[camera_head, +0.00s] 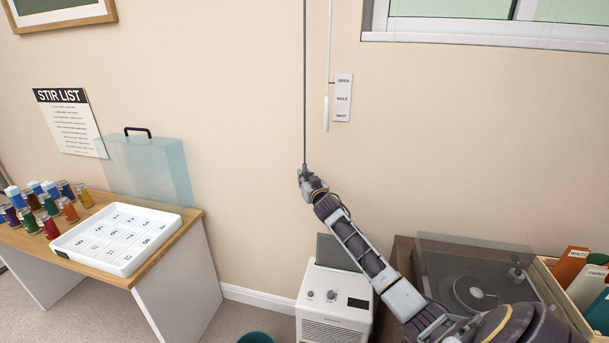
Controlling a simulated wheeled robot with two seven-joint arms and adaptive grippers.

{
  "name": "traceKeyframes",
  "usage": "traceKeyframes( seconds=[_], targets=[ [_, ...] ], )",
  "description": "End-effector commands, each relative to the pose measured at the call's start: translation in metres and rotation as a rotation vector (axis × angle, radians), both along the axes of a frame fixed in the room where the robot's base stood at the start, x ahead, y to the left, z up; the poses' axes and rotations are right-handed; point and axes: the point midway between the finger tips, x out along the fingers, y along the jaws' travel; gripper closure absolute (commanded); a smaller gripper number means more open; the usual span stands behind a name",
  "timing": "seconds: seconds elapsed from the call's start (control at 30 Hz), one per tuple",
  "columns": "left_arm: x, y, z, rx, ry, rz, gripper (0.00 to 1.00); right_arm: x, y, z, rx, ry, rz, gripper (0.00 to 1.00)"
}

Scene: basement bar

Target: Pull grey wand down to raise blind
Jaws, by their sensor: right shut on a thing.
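The grey wand (304,80) hangs as a thin vertical rod in front of the beige wall, running up out of the top of the view. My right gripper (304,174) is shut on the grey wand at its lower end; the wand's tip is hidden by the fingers. A white cord with a white pull (326,114) hangs just right of the wand, apart from my gripper. A small label strip (343,97) reading OPEN, HALF and SHUT is on the wall beside it. The blind itself is not visible. My left gripper is not in view.
A window frame (485,30) is at the upper right. Below my right arm stand a white appliance (334,302) and a turntable (470,285) with a clear lid. A desk (190,218) at the left holds a numbered white tray (170,226) and several coloured jars.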

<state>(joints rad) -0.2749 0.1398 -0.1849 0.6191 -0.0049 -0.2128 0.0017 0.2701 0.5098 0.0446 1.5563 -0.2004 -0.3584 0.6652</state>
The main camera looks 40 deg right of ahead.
Motion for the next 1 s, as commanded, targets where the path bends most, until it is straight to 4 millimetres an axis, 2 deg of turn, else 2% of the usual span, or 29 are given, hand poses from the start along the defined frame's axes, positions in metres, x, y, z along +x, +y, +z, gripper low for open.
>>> traceKeyframes(
  seconds=[0.03,0.2,0.73,0.77,0.8,0.93,1.0],
  targets=[
    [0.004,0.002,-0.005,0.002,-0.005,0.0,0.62,0.0,0.0,-0.009,0.002,0.001,0.0,1.0],
    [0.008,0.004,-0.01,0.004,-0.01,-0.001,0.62,0.0,0.0,-0.02,0.002,0.0,0.0,1.0],
    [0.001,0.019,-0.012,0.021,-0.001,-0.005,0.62,0.0,0.001,-0.029,0.001,0.005,0.0,1.0],
    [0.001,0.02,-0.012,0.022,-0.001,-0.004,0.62,0.0,0.001,-0.029,0.002,0.006,0.0,0.84],
    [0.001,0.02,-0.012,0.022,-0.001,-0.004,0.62,0.0,0.001,-0.029,0.002,0.006,0.0,0.78],
    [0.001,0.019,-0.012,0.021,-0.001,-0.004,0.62,0.0,0.0,-0.027,0.001,0.003,0.0,0.62],
    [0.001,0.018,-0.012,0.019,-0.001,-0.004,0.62,0.0,0.0,-0.027,0.001,0.002,0.0,0.62]
  ],
)
